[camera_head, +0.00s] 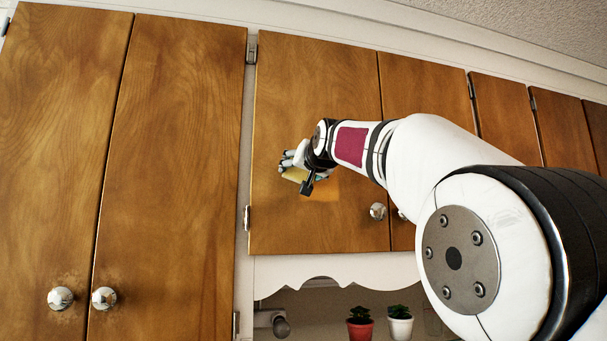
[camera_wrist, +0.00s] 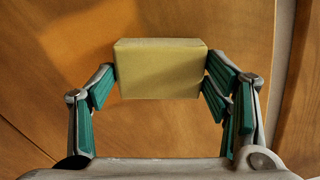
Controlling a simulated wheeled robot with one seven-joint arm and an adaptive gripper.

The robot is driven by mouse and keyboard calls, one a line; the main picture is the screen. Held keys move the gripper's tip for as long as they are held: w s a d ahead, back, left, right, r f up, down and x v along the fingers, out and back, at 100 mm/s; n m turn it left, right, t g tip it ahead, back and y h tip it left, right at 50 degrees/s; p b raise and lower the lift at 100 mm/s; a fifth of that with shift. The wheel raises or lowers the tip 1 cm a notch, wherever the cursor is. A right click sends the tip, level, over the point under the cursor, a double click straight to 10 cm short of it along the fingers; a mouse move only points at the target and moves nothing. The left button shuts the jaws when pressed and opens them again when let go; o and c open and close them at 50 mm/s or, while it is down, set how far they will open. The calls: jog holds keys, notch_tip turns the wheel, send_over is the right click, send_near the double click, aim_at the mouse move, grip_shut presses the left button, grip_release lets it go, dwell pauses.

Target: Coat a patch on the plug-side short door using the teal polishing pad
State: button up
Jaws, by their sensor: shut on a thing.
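My gripper (camera_head: 292,168) is shut on a yellow block-shaped pad (camera_wrist: 158,74), held between its two teal-lined fingers in the wrist view. The pad's visible face is yellow, with a thin greyish upper edge; its far face is hidden. In the head view only a sliver of the pad (camera_head: 294,175) shows below the fingers. The gripper is in front of the left short wooden door (camera_head: 315,85), at about mid-height. I cannot tell whether the pad touches the door.
Two tall doors (camera_head: 175,130) with round knobs stand at the left. More short doors (camera_head: 425,90) continue right, partly behind my arm. The short door's knob (camera_head: 377,211) is low at its right edge. Below the scalloped trim (camera_head: 330,268) are a red pot (camera_head: 360,329) and a white pot (camera_head: 400,328).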

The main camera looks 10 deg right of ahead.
jog(key=d+b, duration=0.2)
jog(key=d, duration=0.6)
jog(key=shift+b, duration=0.4)
jog(key=shift+d, duration=1.75)
jog(key=shift+s+b, duration=1.5)
jog(key=shift+s, duration=1.45)
jog(key=shift+s+b, duration=0.6)
jog(key=shift+s, duration=0.9)
